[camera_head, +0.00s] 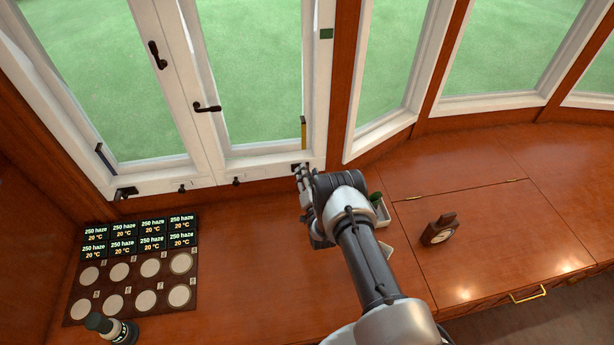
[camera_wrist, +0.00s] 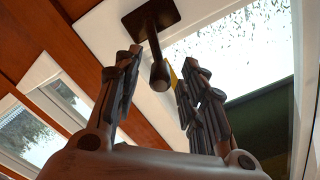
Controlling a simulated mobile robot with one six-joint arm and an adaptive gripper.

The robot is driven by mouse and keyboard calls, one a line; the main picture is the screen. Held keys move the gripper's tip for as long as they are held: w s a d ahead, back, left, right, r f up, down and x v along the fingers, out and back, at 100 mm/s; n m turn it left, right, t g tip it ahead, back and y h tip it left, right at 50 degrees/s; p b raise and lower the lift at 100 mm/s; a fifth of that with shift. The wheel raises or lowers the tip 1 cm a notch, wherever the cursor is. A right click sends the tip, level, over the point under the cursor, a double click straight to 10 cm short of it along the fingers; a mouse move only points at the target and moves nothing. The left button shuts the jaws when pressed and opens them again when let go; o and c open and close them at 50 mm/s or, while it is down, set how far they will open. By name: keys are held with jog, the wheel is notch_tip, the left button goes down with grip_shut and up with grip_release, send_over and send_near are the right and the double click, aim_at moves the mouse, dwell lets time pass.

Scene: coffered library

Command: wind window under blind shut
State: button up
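Two tall white-framed casement windows stand side by side at the back left, the left one (camera_head: 110,80) and the right one (camera_head: 250,75). No blind can be made out for certain. My gripper (camera_head: 303,180) is at the lower right corner of the right window. In the wrist view my gripper (camera_wrist: 160,66) is open. A dark winder with a mounting plate (camera_wrist: 152,18) and a rounded knob (camera_wrist: 159,75) shows there, the knob appearing between the fingers. Contact cannot be told. Another dark winder (camera_head: 125,192) sits at the left window's lower left corner.
Dark handles (camera_head: 157,55) (camera_head: 207,107) are on the window frames. A board of round pads and displays (camera_head: 135,270) and a dark bottle (camera_head: 110,328) are at left. A dark clock-like object (camera_head: 438,230) and a white tray (camera_head: 381,211) are at right. The middle of the wooden counter (camera_head: 240,260) is clear.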

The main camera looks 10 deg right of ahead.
jog(key=shift+w, duration=0.45)
jog(key=shift+c, duration=0.2)
grip_shut()
